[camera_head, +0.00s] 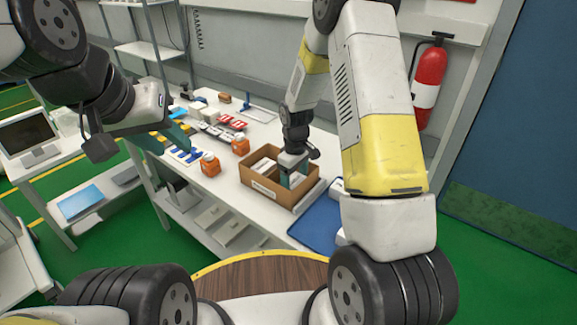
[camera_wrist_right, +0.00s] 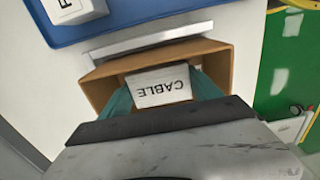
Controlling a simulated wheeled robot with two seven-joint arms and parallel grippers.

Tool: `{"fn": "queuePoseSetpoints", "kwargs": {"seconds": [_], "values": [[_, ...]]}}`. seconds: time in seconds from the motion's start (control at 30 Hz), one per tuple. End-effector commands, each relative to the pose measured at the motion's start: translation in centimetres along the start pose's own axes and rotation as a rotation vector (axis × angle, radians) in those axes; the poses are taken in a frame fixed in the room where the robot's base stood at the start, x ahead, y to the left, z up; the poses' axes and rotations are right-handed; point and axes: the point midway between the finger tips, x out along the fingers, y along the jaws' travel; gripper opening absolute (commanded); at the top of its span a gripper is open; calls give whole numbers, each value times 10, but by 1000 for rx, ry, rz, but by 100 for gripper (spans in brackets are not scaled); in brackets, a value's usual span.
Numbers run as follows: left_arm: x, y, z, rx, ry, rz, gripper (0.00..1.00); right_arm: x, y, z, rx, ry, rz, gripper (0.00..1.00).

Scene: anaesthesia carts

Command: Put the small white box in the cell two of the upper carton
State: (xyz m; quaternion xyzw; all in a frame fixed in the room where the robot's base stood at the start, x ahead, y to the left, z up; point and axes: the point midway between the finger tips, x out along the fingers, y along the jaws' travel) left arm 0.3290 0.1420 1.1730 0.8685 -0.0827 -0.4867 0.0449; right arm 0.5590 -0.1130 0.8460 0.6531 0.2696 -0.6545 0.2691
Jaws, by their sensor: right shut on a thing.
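An open brown carton (camera_head: 302,201) stands on the white bench; its rim also shows in the right wrist view (camera_wrist_right: 222,62). My right gripper (camera_head: 292,180) reaches down into the carton. In the right wrist view its teal fingers (camera_wrist_right: 162,95) are on both sides of a white box marked CABLE (camera_wrist_right: 160,84), shut on it. The box is within the carton's walls; its underside and the cell dividers are hidden. White contents (camera_head: 264,166) show at the carton's left part. My left gripper (camera_head: 165,140) is open and empty, left of the carton above the bench edge.
Several small items lie farther back. A fire extinguisher (camera_head: 430,75) hangs on the wall.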

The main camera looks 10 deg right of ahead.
Motion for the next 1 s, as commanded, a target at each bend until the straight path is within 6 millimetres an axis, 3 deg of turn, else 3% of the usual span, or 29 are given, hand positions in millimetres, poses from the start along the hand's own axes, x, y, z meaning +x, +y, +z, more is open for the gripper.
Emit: {"fn": "queuePoseSetpoints", "kwargs": {"seconds": [0.33,0.37,0.47,0.8,1.0], "values": [[0,0,0,0,0,0,36,4,0,0,0,1,1,28],[0,0,0,0,0,0,36,3,0,0,0,1,1,76],[0,0,0,0,0,0,36,3,0,0,0,1,1,94],[0,0,0,0,0,0,36,1,0,0,0,2,1,94],[0,0,0,0,0,0,36,-25,1,-1,0,6,4,94]]}}
